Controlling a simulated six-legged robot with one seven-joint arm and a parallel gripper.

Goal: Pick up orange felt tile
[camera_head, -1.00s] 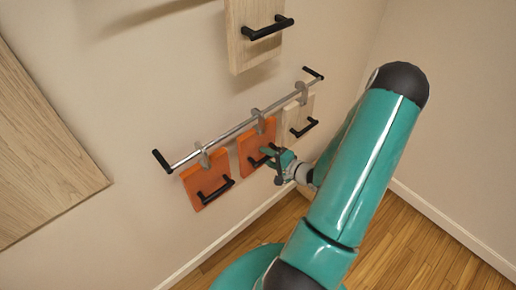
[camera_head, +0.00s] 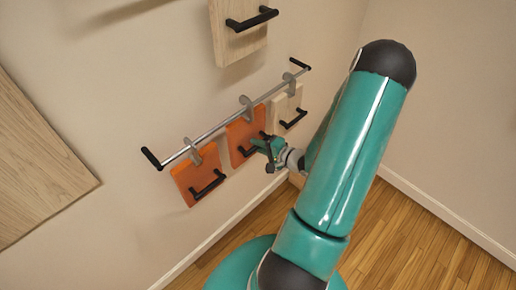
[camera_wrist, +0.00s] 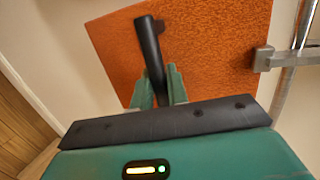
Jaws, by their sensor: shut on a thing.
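The orange felt tile (camera_head: 238,132) hangs from a metal rail by a grey hook, in the middle between two other tiles. Its rough orange face fills the upper part of the wrist view (camera_wrist: 215,50). A black bar handle (camera_wrist: 152,45) stands out from its face. My gripper (camera_head: 263,143) is at this handle. In the wrist view, my gripper's green fingers (camera_wrist: 159,84) are on either side of the handle bar and shut on it. The tile's lower part is hidden behind my gripper in the wrist view.
A second orange tile (camera_head: 187,173) hangs to the left and a pale wood tile (camera_head: 282,106) to the right on the rail (camera_head: 217,127). Another wood tile (camera_head: 229,45) is above. A wood panel (camera_head: 35,165) is at left. The wall is close behind the tiles.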

